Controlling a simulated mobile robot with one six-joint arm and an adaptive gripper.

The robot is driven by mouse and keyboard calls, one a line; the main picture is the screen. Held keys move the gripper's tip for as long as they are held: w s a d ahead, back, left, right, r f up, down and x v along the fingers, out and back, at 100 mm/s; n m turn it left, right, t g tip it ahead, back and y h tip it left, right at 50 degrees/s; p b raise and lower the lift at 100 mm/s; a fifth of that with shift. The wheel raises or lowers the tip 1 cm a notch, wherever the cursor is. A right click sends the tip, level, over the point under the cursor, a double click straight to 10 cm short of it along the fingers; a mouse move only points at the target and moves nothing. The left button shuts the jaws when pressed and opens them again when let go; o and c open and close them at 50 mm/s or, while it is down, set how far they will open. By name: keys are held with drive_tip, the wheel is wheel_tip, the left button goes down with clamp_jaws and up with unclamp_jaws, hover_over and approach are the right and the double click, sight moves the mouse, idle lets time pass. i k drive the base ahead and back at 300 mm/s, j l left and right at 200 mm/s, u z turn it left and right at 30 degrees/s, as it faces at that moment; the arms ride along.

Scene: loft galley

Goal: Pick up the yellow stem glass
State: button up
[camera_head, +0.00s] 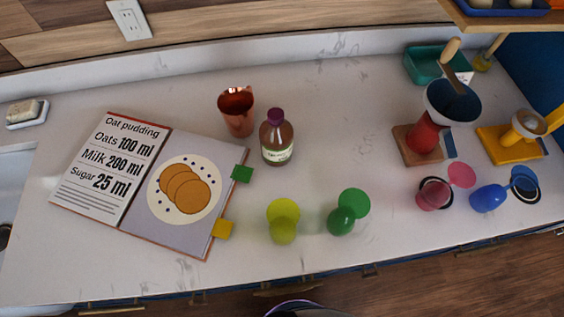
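The yellow stem glass (283,231) is yellow-green and stands on the white counter near its front edge, left of a green stem glass (341,221). I see it from above as a rounded bowl with a flat disc just beyond it. The bowl is nearer me, so it looks upside down, but I cannot be sure. Nothing covers it. My gripper is not in view. A dark rounded part, probably mine, shows at the bottom edge, and no fingers can be seen there.
An open recipe book (135,225) lies at left. A copper mug (237,112) and a brown bottle (277,138) stand behind the yellow glass. The counter's middle is clear.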

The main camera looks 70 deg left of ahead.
sight(283, 214)
drive_tip(key=u, duration=2.7)
